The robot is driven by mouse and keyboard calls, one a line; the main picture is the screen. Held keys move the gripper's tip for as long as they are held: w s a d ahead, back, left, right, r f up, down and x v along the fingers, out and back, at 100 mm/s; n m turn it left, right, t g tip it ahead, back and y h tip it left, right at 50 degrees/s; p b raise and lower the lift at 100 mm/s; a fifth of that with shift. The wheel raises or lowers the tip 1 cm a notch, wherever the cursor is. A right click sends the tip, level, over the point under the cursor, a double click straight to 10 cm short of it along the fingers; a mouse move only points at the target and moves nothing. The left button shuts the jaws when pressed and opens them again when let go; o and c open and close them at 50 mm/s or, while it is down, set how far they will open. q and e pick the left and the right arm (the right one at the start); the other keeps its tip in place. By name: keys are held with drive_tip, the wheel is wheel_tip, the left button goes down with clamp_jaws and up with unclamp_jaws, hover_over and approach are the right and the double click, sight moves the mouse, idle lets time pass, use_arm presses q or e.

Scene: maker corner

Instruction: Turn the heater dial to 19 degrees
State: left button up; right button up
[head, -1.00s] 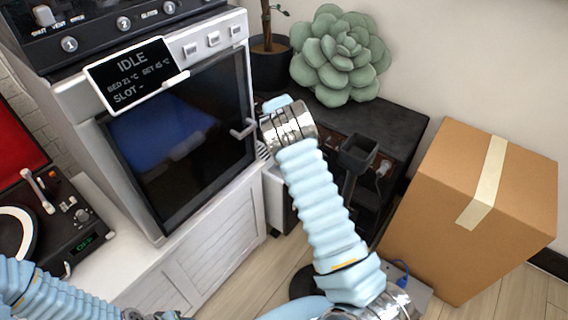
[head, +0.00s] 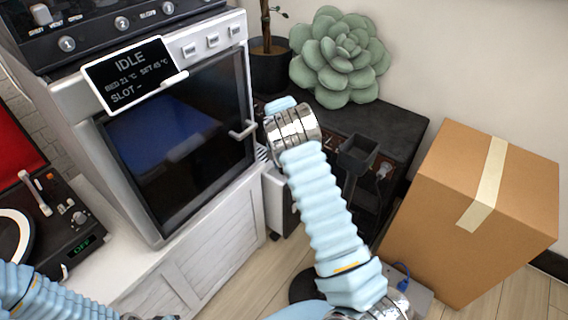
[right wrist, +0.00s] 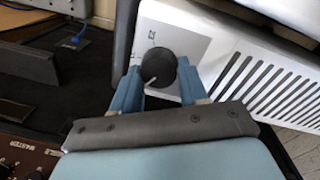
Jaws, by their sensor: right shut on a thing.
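The heater (right wrist: 222,62) is a white box with a slotted grille in the right wrist view. In the head view a strip of its white side (head: 275,200) shows behind my right arm. Its dial (right wrist: 158,64) is a round black knob with a thin pale mark at its lower left edge. My right gripper (right wrist: 159,82) has its two blue fingers on either side of the dial and is shut on it. No degree numbers are readable. In the head view my right wrist hides the dial. My left arm runs off the bottom left, its fingers out of frame.
A white oven-like machine (head: 180,140) with an "IDLE" screen (head: 130,75) stands left of my right arm. A dark cabinet (head: 380,125) holds a succulent (head: 340,58). A cardboard box (head: 450,220) stands at right. A turntable (head: 60,225) is at left.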

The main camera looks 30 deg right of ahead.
drive_tip(key=o, duration=1.1)
drive_tip(key=shift+c, duration=0.2)
drive_tip(key=shift+r, duration=0.1)
wheel_tip(320, 180, up, 14)
drive_tip(key=shift+w+a, duration=0.3)
